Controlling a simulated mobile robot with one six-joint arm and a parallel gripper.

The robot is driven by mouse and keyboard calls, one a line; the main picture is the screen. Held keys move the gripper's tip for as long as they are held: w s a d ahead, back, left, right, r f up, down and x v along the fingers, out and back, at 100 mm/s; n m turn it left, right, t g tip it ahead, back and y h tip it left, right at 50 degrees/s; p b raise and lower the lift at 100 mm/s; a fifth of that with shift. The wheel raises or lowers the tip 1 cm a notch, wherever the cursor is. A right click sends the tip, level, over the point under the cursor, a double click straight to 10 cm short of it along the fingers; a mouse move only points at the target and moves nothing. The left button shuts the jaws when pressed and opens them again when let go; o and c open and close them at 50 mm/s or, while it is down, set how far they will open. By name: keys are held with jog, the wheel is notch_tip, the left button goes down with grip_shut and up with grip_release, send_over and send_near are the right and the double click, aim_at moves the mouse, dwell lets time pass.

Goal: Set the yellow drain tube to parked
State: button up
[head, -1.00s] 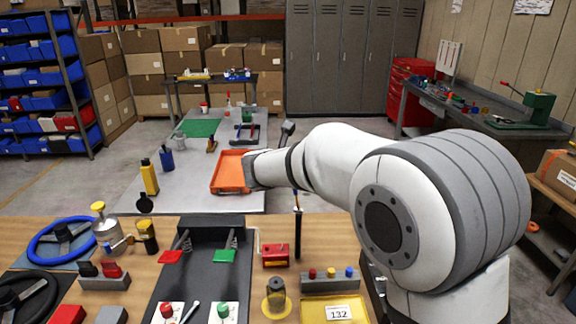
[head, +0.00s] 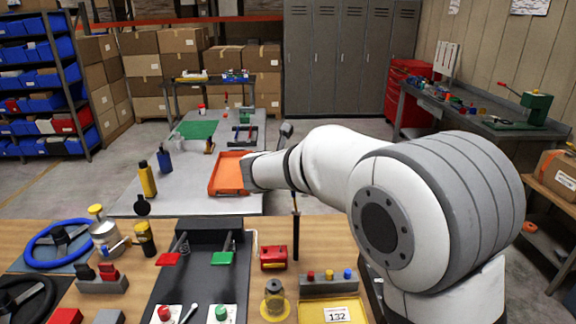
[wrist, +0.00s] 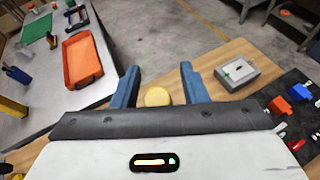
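My gripper's two blue fingers (wrist: 158,86) stand apart in the wrist view. A round yellow-tan thing (wrist: 157,96) shows between them over the wooden bench; I cannot tell whether it touches them or is part of the drain tube. In the head view my arm hides the fingers. I cannot identify the yellow drain tube or its setting with certainty. A yellow-based cylinder (head: 274,298) stands at the near wooden bench's front, and a thin dark upright post (head: 296,233) stands behind it.
An orange tray (head: 229,173) lies on the grey bench (head: 185,190), with a yellow bottle (head: 147,180) to its left. A red box (head: 272,257) and a button box (head: 329,283) stand near the post. In the wrist view a grey box (wrist: 250,74) sits right of the fingers.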

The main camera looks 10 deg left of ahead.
jog(key=b+v, duration=0.1)
jog(key=v, duration=0.7)
jog(key=shift+b, duration=0.35)
jog(key=shift+w, duration=0.1)
